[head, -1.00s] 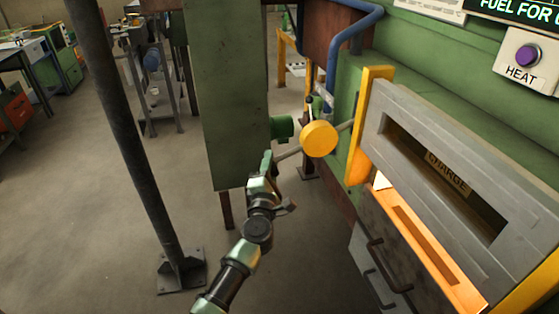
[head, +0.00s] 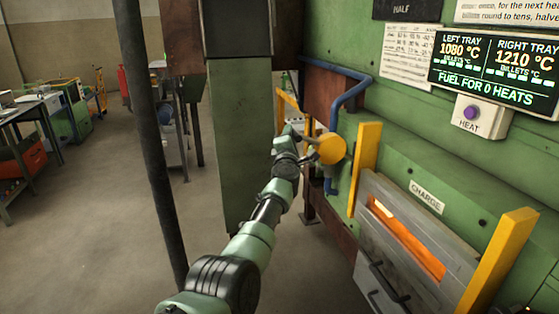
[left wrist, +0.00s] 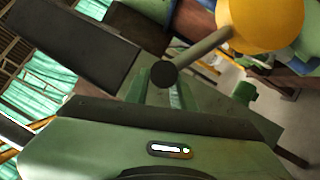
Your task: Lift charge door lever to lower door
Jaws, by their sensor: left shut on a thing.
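The charge door lever is a grey rod (left wrist: 200,50) with a round yellow weight (head: 331,149); the weight also shows in the left wrist view (left wrist: 262,20). My left gripper (head: 292,143) is shut on the lever's free end, left of the weight. The fingers' exact grip is partly hidden. The grey charge door (head: 380,216) stands low between two yellow guide posts, below the CHARGE label (head: 427,197). Orange glow shows through the slot in the door. My right gripper is not in view.
A dark post (head: 145,130) stands left of my left arm, and a green column (head: 238,150) behind it. A blue pipe (head: 352,92) runs above the weight. The HEAT button (head: 471,113) and tray display (head: 495,68) are on the wall. Open floor lies at left.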

